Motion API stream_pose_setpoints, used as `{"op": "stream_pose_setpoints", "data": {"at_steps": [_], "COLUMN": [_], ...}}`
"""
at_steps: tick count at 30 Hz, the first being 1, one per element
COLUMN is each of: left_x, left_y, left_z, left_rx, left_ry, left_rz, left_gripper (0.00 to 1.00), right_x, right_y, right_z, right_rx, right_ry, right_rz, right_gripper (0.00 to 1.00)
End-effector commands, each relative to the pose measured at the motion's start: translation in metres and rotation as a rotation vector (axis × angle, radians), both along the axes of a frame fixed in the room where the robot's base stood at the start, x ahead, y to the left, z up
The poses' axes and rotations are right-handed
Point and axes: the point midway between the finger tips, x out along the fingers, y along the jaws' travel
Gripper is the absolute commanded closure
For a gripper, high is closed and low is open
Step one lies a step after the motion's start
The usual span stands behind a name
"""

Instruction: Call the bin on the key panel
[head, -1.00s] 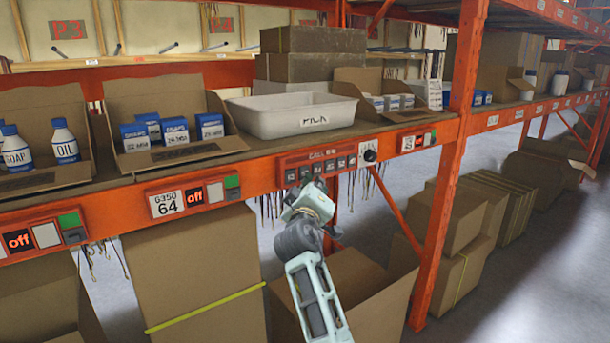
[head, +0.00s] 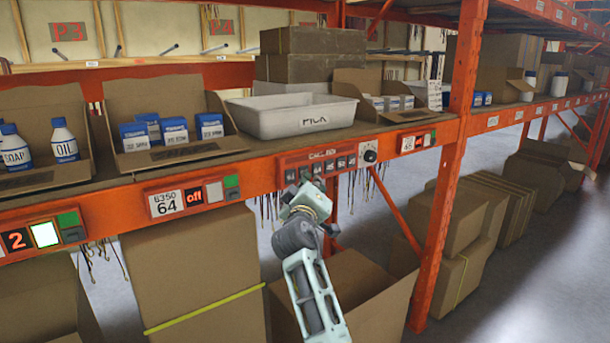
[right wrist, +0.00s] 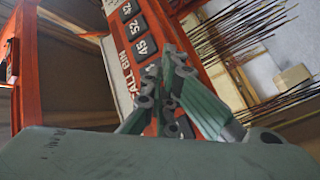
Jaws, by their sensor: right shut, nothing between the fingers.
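The key panel (head: 318,162) is a red strip on the shelf's front beam, with a row of dark keys and a black knob (head: 370,156) at its right end. In the right wrist view, the panel (right wrist: 122,62) shows "CALL BIN" and dark numbered keys, some reading 42, 52 and 45. My right gripper (head: 309,184) is shut and empty, its tips at the panel's lower edge in the head view. In the wrist view the closed fingers (right wrist: 172,65) cover part of the key row; contact with a key cannot be told. My left gripper is out of view.
A white bin (head: 290,116) marked PICK sits on the shelf above the panel. Open cartons (head: 170,115) of small boxes and bottles stand left of it. An orange upright (head: 449,190) stands right. Strings hang under the beam; cardboard boxes (head: 370,300) stand below.

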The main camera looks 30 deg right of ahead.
Motion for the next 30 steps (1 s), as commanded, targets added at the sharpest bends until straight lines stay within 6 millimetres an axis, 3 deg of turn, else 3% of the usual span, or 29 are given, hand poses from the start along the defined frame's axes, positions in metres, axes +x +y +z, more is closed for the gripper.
{"op": "stream_pose_setpoints", "data": {"at_steps": [26,30], "left_x": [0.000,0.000], "left_y": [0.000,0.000], "left_z": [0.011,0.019], "left_rx": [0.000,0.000], "left_ry": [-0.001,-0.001], "left_rz": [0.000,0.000], "left_gripper": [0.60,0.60], "right_x": [-0.018,-0.028], "right_y": [-0.001,-0.002], "right_z": [0.000,0.001], "right_rx": [0.000,0.000], "right_ry": [0.001,0.002], "right_rz": [0.001,0.000], "right_gripper": [1.00,1.00]}}
